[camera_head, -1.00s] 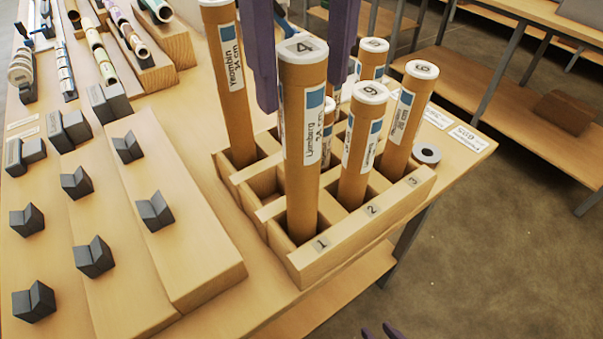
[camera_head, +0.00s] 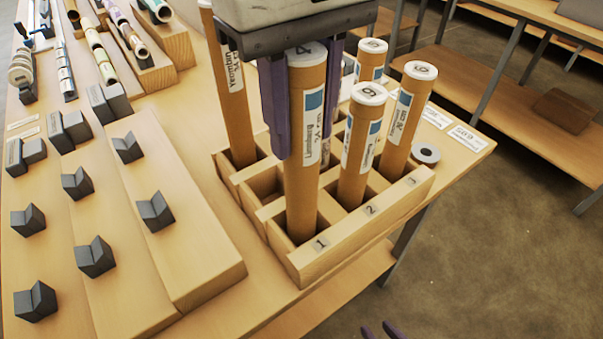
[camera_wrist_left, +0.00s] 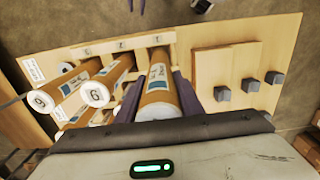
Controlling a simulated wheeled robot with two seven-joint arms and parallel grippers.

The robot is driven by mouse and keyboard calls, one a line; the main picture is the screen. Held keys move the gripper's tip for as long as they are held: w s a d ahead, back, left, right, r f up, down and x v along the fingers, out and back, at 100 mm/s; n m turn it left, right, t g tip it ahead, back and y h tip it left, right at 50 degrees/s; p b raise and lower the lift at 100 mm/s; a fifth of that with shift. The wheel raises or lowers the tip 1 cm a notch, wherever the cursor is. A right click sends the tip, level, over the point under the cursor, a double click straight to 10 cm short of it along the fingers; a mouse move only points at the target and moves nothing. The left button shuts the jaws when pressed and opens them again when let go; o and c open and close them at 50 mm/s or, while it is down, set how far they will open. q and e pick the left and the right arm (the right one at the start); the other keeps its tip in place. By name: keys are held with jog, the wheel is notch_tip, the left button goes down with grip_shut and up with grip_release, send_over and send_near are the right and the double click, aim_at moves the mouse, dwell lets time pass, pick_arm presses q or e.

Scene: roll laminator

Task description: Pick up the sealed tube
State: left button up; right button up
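A brown cardboard tube with a white cap marked 4 (camera_head: 301,205) stands in the front-left slot of a wooden rack (camera_head: 345,228), above the number 1. My left gripper (camera_head: 306,135) comes down over its top. Its purple fingers lie along both sides of the tube and look shut on it. In the left wrist view the tube (camera_wrist_left: 160,88) runs between the two fingers, with no clear gap. The tube's foot is still inside the rack. My right gripper (camera_head: 382,331) shows only its fingertips at the bottom edge, apart and empty.
Other capped tubes stand close by: the one marked 6 (camera_head: 357,160) to the right, another (camera_head: 408,115) beyond, and one (camera_head: 236,110) behind left. A wooden board with grey V-blocks (camera_head: 155,212) lies left. A tape roll (camera_head: 426,153) sits by the rack.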

aim_at(302, 50)
pick_arm(q)
grip_shut()
jog(key=shift+r, duration=0.1)
notch_tip(302, 50, up, 10)
jog(key=shift+r+p, duration=0.1)
jog(key=shift+p, duration=0.25)
jog(key=shift+r+p, duration=0.45)
jog(key=shift+p, duration=0.05)
jog(key=shift+f, duration=0.15)
